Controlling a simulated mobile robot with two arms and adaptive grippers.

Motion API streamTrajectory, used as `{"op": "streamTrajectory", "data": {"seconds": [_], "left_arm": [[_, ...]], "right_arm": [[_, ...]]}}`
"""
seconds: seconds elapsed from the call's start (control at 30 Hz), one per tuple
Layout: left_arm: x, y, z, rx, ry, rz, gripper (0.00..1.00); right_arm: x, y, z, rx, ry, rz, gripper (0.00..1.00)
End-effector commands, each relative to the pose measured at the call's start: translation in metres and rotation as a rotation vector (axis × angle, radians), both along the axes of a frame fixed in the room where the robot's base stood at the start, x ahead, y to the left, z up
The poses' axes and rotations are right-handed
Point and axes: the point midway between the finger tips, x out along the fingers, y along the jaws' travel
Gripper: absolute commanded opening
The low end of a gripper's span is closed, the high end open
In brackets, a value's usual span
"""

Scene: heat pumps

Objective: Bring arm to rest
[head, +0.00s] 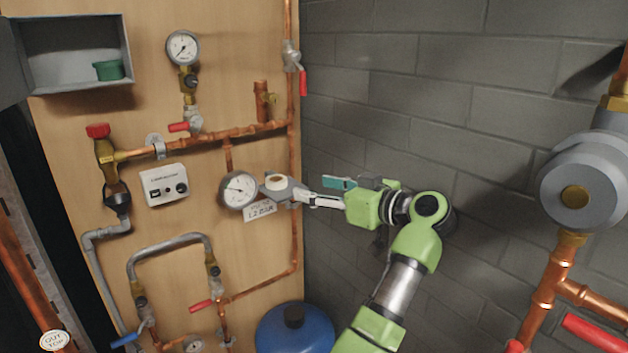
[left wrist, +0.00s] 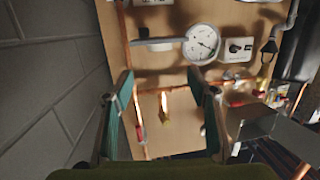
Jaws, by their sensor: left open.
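My left arm and gripper (head: 325,192) are green and reach up from the lower middle of the head view. The gripper points left toward the wooden panel, near a pressure gauge (head: 239,190) and a grey fitting (head: 280,186) beside it. In the head view I cannot tell whether a finger touches that fitting. In the left wrist view the two teal-padded fingers of the gripper (left wrist: 160,78) stand wide apart with nothing clearly held between them. The gauge (left wrist: 201,43) shows beyond them. My right gripper is not in view.
The wooden panel (head: 215,75) carries copper pipes, red-handled valves and a control box (head: 164,185). A grey brick wall (head: 430,110) stands close behind my arm. A blue tank (head: 295,332) is below. A large grey pump (head: 582,185) with copper pipes is at right. An open grey box (head: 75,90) holds a green object (head: 108,70).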

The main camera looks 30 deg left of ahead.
Motion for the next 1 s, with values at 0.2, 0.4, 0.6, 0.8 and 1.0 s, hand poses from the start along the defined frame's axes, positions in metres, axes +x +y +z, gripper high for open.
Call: {"op": "streamTrajectory", "data": {"seconds": [0.2, 0.4, 0.6, 0.8, 1.0], "left_arm": [[0.001, -0.001, 0.0, 0.0, 0.0, 0.001, 0.53], [0.001, -0.001, 0.0, 0.0, -0.001, 0.001, 0.53], [0.001, -0.001, 0.0, 0.002, -0.002, 0.0, 0.53], [0.005, 0.009, 0.013, 0.133, -0.129, -0.051, 0.53], [0.01, -0.006, 0.052, 0.451, -0.403, -0.307, 0.53]], "right_arm": [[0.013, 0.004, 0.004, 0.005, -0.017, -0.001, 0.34], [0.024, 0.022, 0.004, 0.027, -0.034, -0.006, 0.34], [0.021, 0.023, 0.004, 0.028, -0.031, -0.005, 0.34], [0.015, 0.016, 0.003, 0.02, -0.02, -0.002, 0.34], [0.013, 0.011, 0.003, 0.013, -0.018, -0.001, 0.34]]}}
